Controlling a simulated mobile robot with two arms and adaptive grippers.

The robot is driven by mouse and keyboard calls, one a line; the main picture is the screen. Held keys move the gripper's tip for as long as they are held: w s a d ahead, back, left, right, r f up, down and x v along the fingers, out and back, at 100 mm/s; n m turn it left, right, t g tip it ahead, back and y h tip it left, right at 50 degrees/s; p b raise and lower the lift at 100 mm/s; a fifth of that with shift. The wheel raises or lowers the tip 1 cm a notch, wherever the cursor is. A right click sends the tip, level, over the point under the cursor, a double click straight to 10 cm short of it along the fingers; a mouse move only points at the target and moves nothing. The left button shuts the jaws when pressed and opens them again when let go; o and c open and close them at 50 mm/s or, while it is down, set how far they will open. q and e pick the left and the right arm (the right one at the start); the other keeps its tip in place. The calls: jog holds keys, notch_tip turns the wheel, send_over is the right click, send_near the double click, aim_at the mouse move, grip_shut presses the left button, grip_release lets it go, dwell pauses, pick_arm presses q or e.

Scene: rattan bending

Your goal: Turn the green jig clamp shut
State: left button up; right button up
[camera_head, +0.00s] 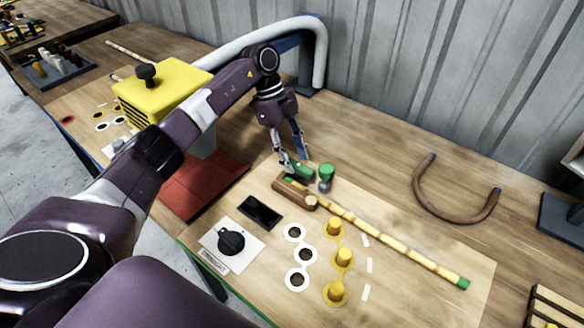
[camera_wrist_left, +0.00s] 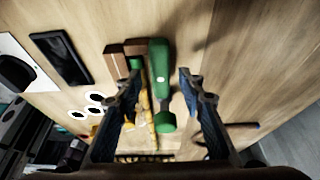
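The green jig clamp (camera_head: 326,171) stands at the near end of the jig, with a lever and a rounded knob. It also shows in the left wrist view (camera_wrist_left: 158,62), lying between my fingers. My left gripper (camera_head: 294,162) is open and points down at the clamp; its fingers (camera_wrist_left: 161,78) are spread on either side of the lever. I cannot tell whether a finger touches it. A jointed rattan pole (camera_head: 385,235) with a green far end lies straight from the brown wooden block (camera_head: 294,194) beside the clamp. My right gripper is not in view.
Several yellow pegs (camera_head: 343,259) stand beside the pole, near white-ringed holes (camera_head: 299,254). A black dial (camera_head: 231,241) and dark phone-like panel (camera_head: 260,211) lie nearer. A bent brown rattan piece (camera_head: 457,215) lies at right. A yellow box (camera_head: 163,95) stands at left.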

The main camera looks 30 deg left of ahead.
pick_arm(q)
jog(key=shift+b+x, duration=0.35)
jog(key=shift+x, duration=0.45)
jog(key=shift+d, duration=0.1)
jog(key=shift+r, duration=0.1)
grip_shut()
